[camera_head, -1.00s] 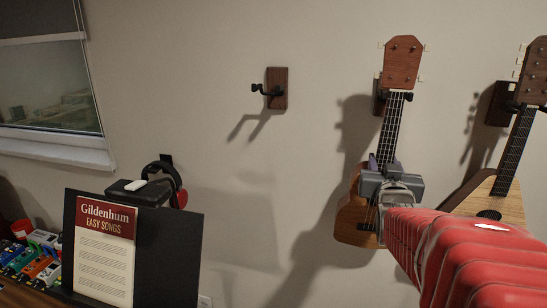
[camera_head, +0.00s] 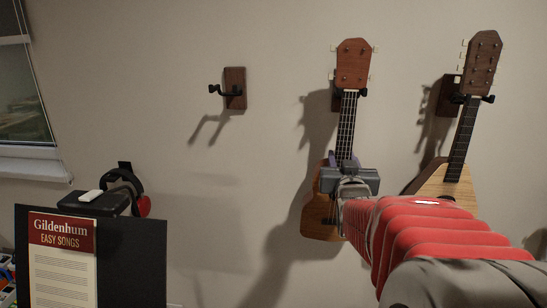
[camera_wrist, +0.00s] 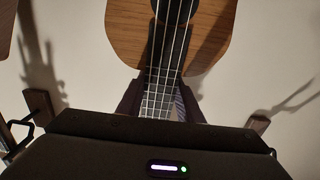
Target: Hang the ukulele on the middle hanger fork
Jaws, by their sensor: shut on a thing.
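The ukulele (camera_head: 322,215) has a brown body and a reddish headstock (camera_head: 353,62). It hangs nearly upright, headstock up, in front of the middle hanger fork (camera_head: 364,93). One dark prong shows right of the neck, just below the headstock; the wooden block is mostly hidden. I cannot tell whether the neck rests in the fork. My gripper (camera_head: 347,176) is shut on the neck just above the body. In the wrist view the body (camera_wrist: 205,35) is at the top and the neck runs down between my gripper's fingers (camera_wrist: 160,101).
An empty hanger (camera_head: 235,88) is on the wall at left. A triangular-bodied instrument (camera_head: 462,150) hangs on the right hanger (camera_head: 447,95), close to my arm. A black music stand (camera_head: 132,250) with a song sheet and headphones (camera_head: 130,190) are at lower left.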

